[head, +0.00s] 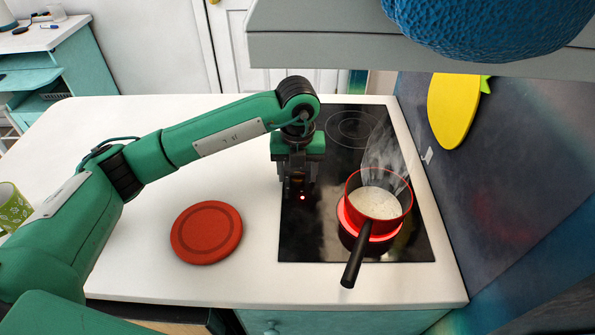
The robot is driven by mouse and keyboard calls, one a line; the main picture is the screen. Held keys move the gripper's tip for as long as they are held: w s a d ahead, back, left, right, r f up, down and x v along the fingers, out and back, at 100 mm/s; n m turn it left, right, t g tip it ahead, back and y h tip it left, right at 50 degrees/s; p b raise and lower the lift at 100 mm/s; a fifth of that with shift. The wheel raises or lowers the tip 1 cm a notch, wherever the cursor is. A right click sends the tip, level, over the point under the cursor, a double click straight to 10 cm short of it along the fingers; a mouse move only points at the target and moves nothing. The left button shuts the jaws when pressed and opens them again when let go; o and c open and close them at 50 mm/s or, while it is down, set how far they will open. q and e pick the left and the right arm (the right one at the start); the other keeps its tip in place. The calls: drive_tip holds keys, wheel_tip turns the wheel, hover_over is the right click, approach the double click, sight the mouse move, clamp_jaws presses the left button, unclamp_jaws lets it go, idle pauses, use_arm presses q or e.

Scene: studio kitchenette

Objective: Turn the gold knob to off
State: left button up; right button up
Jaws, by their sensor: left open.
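My left gripper (297,186) points down over the left edge of the black cooktop (335,239), with its jaws open. The gold knob is not clearly visible; the gripper covers that spot, and only a dark brownish patch shows between the fingers. I cannot tell if the fingers touch it. A small red light (302,197) glows just in front of the fingertips. A red saucepan (353,190) with pale contents and a black handle stands on a glowing red burner (347,222), and steam rises from it. My right gripper is out of view.
A round red mat (206,232) lies on the white counter (255,285) left of the cooktop. A green patterned cup (12,207) stands at the far left. The pan handle juts toward the front edge. A grey shelf (320,50) overhangs the back right.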

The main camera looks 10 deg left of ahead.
sight(297, 173)
use_arm(q)
wheel_tip(297, 173, up, 14)
drive_tip(key=b, duration=0.1)
drive_tip(key=shift+f+b, duration=0.2)
drive_tip(key=shift+b, duration=0.1)
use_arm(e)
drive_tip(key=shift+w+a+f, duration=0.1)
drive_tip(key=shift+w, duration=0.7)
